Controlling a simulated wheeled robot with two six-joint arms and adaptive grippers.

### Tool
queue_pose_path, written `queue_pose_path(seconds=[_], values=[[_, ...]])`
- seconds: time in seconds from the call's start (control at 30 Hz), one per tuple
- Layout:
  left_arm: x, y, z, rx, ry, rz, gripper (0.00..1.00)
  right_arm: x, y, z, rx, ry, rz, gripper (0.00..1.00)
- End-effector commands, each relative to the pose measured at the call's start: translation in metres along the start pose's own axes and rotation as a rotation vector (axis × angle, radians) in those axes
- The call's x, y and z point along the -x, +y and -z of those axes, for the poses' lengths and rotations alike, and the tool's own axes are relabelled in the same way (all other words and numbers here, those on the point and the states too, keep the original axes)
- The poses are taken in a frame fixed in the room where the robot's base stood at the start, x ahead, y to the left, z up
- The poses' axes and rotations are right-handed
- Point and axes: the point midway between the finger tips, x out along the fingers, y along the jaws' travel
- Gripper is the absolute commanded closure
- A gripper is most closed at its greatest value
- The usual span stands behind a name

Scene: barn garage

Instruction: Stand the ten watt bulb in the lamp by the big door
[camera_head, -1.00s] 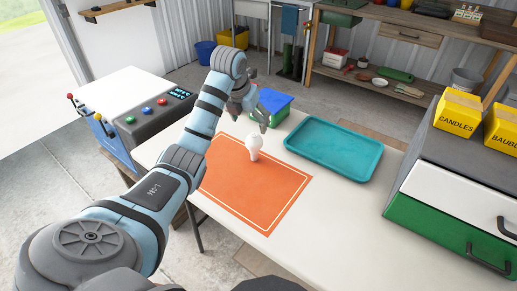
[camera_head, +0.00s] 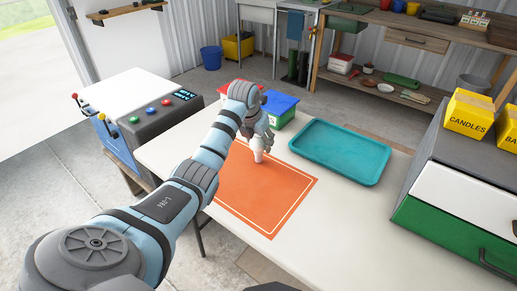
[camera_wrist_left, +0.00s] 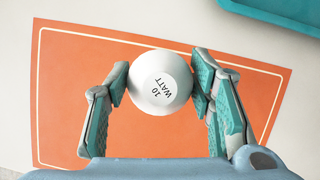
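The white bulb (camera_head: 258,157) stands upright on the orange mat (camera_head: 285,200) on the white table. In the left wrist view its round top (camera_wrist_left: 160,82) reads "10 WATT". My left gripper (camera_head: 261,143) is over the bulb and hides part of it. In the left wrist view the two fingertips (camera_wrist_left: 160,80) sit against opposite sides of the globe, with no clear gap. I see no lamp in these frames. My right gripper is not in view.
A teal tray (camera_head: 340,177) lies right of the mat. A blue and green box (camera_head: 276,107) stands behind the gripper. A control box (camera_head: 158,122) with levers stands at the left. A drawer cabinet (camera_head: 462,165) and yellow boxes (camera_head: 469,113) are at the right.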

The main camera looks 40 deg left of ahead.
Motion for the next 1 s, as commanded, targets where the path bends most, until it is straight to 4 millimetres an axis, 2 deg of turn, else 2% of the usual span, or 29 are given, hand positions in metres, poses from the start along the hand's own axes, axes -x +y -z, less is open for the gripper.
queue_pose_path(seconds=[0.37, 0.53, 0.67, 0.8, 0.9, 1.0], values=[[0.003, 0.0, -0.001, 0.0, -0.001, 0.001, 0.67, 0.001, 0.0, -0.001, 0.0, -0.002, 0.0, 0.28], [0.022, 0.0, -0.01, 0.0, -0.004, 0.001, 0.67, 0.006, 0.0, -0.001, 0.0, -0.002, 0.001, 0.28], [0.057, -0.001, -0.025, 0.0, -0.006, 0.001, 0.67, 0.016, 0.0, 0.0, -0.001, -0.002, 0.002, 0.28], [0.11, -0.001, -0.047, 0.0, -0.007, 0.002, 0.67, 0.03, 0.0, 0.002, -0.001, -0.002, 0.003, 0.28], [0.144, -0.001, -0.061, 0.0, -0.006, 0.003, 0.67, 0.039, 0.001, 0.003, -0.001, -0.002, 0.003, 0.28], [0.17, 0.0, -0.071, 0.0, -0.001, 0.001, 0.67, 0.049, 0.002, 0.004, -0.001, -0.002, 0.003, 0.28]])
